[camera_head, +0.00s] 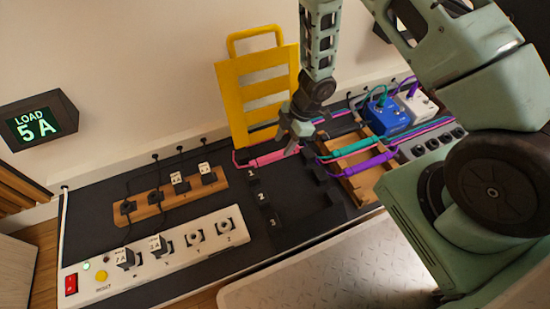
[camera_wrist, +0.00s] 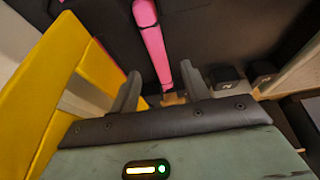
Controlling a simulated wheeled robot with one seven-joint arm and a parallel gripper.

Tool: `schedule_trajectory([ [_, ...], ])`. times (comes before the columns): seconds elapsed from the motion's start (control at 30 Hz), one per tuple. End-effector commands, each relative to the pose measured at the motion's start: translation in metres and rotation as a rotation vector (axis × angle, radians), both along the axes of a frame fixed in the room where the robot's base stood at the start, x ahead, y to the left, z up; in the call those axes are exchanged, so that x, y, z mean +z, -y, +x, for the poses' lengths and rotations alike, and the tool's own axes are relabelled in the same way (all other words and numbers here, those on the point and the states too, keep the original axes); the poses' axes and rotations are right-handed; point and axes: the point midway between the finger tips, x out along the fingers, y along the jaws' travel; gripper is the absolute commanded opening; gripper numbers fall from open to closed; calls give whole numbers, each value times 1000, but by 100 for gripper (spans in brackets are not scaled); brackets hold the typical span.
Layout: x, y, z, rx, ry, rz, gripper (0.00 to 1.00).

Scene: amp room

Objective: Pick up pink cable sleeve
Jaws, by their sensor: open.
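The pink cable sleeve (camera_head: 268,158) lies on the dark bench top in front of the yellow stand, on a pink cable. In the wrist view the pink sleeve (camera_wrist: 154,45) runs from the top edge down to the gap between my fingers. My gripper (camera_head: 291,150) points down at the right end of the sleeve. In the wrist view my gripper (camera_wrist: 160,80) is open, with one finger on each side of the sleeve's near end. I cannot tell whether the fingers touch it.
A yellow stand (camera_head: 234,104) rises close behind the sleeve and left of my gripper. Teal (camera_head: 357,147) and purple (camera_head: 370,164) sleeves lie over a wooden tray at right. Blue (camera_head: 387,118) and white (camera_head: 415,106) boxes stand behind. Numbered black holders (camera_head: 262,197) and a power strip (camera_head: 160,255) lie nearer.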

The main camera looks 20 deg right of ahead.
Motion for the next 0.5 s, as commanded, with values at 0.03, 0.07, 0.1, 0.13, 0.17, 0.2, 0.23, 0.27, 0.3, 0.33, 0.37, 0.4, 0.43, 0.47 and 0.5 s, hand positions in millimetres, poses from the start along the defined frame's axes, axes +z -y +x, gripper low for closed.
schedule_trajectory([
  [0.03,-8,-2,0,1,0,0,46],
  [0.07,-11,-3,0,1,0,0,46],
  [0.1,-16,-5,1,1,0,0,46],
  [0.13,-19,-6,1,1,0,0,46],
  [0.17,-23,-8,1,2,1,0,46],
  [0.2,-27,-10,1,3,1,0,46],
  [0.23,-30,-12,2,3,1,0,46],
  [0.27,-35,-13,1,2,0,0,46],
  [0.3,-39,-15,1,2,0,-1,46],
  [0.33,-41,-16,1,2,0,-1,46],
  [0.37,-43,-17,1,1,-1,-1,46],
  [0.4,-44,-18,1,1,0,-1,46],
  [0.43,-44,-18,1,0,0,-1,46],
  [0.47,-44,-19,1,0,0,-1,46],
  [0.5,-43,-19,1,0,0,-1,46],
])
